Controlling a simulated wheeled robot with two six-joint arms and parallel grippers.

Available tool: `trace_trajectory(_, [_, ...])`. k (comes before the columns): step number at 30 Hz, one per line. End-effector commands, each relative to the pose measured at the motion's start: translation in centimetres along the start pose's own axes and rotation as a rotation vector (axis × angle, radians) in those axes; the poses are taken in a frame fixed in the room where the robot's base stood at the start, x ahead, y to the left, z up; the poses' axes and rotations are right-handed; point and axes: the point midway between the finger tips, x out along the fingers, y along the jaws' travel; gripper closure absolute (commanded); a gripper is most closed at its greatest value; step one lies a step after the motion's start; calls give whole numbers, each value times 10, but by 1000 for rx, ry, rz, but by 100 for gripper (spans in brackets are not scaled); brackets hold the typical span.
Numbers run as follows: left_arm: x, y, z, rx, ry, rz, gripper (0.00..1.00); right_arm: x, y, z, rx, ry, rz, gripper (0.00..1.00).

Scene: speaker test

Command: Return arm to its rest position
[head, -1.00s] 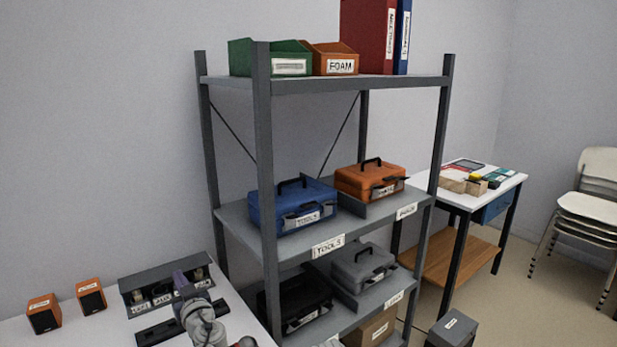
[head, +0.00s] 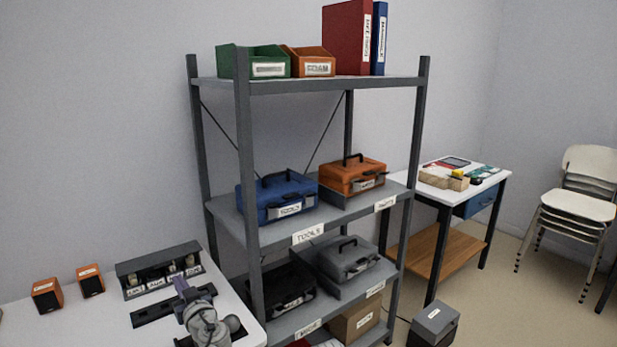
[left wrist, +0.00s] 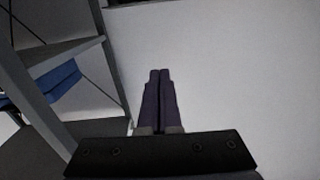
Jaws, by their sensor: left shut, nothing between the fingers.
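My left gripper (head: 180,284) shows in the head view above the white table, in front of the dark bar and near the dark labelled rack (head: 160,270). In the left wrist view its two purple fingers (left wrist: 160,76) lie together, shut, with nothing between them. Behind them is a plain pale surface. My left arm comes up from the bottom of the head view and hides part of the table. My right gripper is in neither view now.
Two orange speakers (head: 46,295) stand on the white table (head: 95,325), left of the rack. A grey shelf unit (head: 243,180) with tool cases stands close to the right of my arm. A side table (head: 490,180) and stacked chairs (head: 580,208) are farther right.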

Motion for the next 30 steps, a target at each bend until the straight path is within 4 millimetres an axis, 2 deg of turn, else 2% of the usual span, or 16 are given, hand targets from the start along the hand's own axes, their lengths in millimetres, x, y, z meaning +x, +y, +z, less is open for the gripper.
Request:
trace_trajectory(11, [-25, 2, 11, 82, -193, -72, 100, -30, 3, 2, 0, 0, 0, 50])
trace_trajectory(17, [-63, 11, 32, 200, -436, -78, 100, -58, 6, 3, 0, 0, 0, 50])
trace_trajectory(20, [-101, 23, 48, 310, -637, -29, 100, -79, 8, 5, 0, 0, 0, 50])
trace_trajectory(24, [-180, 45, 71, 517, -969, 153, 100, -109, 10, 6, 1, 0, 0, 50])
trace_trajectory(27, [-237, 58, 78, 654, -1157, 331, 100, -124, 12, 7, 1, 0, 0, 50])
trace_trajectory(30, [-280, 66, 79, 754, -1283, 492, 100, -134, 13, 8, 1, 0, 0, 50])
